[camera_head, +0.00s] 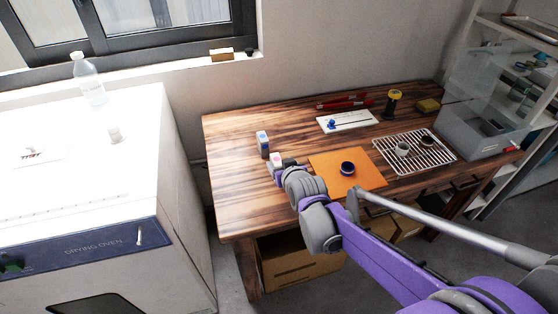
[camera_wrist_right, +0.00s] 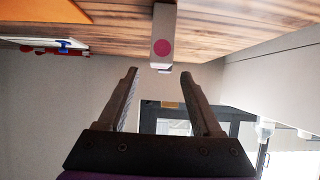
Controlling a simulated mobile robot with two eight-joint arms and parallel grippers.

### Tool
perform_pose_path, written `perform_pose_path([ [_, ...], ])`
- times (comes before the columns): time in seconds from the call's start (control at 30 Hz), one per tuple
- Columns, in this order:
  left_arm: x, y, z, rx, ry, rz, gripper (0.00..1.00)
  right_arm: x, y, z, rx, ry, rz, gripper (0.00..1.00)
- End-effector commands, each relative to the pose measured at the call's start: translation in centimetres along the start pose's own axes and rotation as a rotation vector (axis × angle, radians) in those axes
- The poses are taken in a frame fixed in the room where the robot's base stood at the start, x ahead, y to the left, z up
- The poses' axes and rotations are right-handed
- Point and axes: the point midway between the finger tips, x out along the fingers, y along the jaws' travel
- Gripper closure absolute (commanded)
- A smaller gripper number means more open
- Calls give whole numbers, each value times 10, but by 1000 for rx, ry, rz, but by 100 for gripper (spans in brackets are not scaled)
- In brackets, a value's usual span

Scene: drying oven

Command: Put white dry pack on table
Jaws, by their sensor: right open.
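A small white pack with a pink mark (camera_head: 276,158) stands on the wooden table (camera_head: 230,212) near its left part. In the right wrist view a white pack with a round pink-red dot (camera_wrist_right: 163,45) shows just beyond my fingertips, in line with the gap between them. My right gripper (camera_wrist_right: 159,78) is open and empty. In the head view my right gripper (camera_head: 280,168) is close to the pink-marked pack, and the wrist partly hides it. A white and blue pack (camera_head: 262,143) stands a little behind it. My left gripper is not in view.
An orange mat (camera_head: 325,168) with a dark blue round item (camera_head: 347,168) lies right of my wrist. A wire rack (camera_head: 430,160) and a clear bin (camera_head: 470,135) are farther right. The white drying oven (camera_head: 110,238) stands at the left. The table's left part is mostly clear.

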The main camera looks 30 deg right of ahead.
Motion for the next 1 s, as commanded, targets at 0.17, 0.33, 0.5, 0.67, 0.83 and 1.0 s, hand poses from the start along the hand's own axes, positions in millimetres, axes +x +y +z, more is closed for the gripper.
perform_pose_path([
  [0.17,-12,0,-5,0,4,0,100,-42,0,-2,0,1,0,34],
  [0.33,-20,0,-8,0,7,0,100,-71,0,-2,0,1,0,34],
  [0.5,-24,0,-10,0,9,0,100,-86,0,-1,0,0,0,34],
  [0.67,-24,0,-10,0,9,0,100,-91,0,0,0,-1,0,34],
  [0.83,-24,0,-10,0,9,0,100,-115,-23,34,-25,-122,-46,34],
  [1.0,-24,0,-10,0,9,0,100,-177,-56,116,-96,-398,-124,34],
])
